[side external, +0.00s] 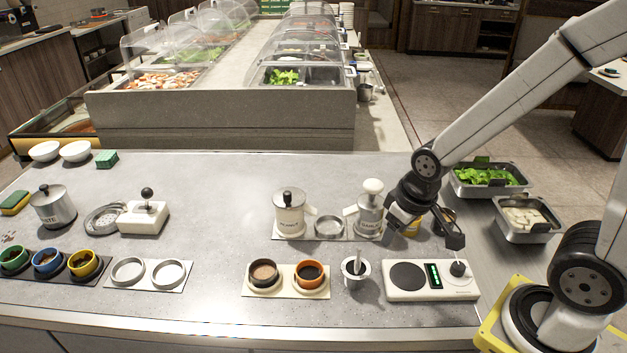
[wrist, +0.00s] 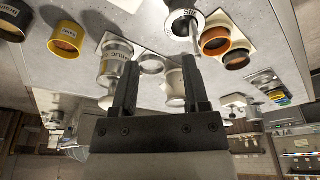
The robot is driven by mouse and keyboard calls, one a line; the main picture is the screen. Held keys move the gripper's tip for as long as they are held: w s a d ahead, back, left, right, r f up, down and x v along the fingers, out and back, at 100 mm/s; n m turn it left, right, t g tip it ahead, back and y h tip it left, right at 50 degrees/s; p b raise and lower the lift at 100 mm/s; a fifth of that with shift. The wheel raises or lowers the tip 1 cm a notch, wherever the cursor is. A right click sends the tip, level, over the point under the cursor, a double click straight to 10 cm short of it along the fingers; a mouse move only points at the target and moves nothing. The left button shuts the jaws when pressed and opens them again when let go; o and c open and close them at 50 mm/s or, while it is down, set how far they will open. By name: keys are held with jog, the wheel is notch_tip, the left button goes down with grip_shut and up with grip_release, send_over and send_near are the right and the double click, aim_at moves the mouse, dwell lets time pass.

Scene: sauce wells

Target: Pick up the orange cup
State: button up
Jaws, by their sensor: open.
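The orange cup (side external: 310,274) stands upright in the right place of a beige two-place holder (side external: 286,294), with dark sauce inside. A dark-rimmed cup (side external: 264,276) with brown contents sits in the left place. In the wrist view the orange cup (wrist: 215,41) is at the upper right, outside the jaws, beside the dark cup (wrist: 237,59). My gripper (side external: 424,236) is open, to the right of the orange cup and higher up, above the area behind the white scale-like device. The wrist view shows its two fingers (wrist: 160,72) spread apart with nothing held between them.
A small white cup with a spoon (side external: 356,268) stands just right of the orange cup. The white device (side external: 432,281) is further right. Two lidded canisters (side external: 289,212) (side external: 370,210) stand behind. A yellow container (side external: 412,229) is partly hidden by my gripper.

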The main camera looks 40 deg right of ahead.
jog(key=shift+o, duration=0.2)
jog(key=o, duration=0.5)
jog(key=shift+r, duration=0.2)
jog(key=shift+w+v, duration=0.55)
jog(key=shift+v, duration=1.8)
jog(key=m+g+y, duration=0.4)
jog(key=m+y, duration=0.1)
jog(key=m, duration=1.1)
send_over(316, 264)
jog(key=shift+f, duration=6.6)
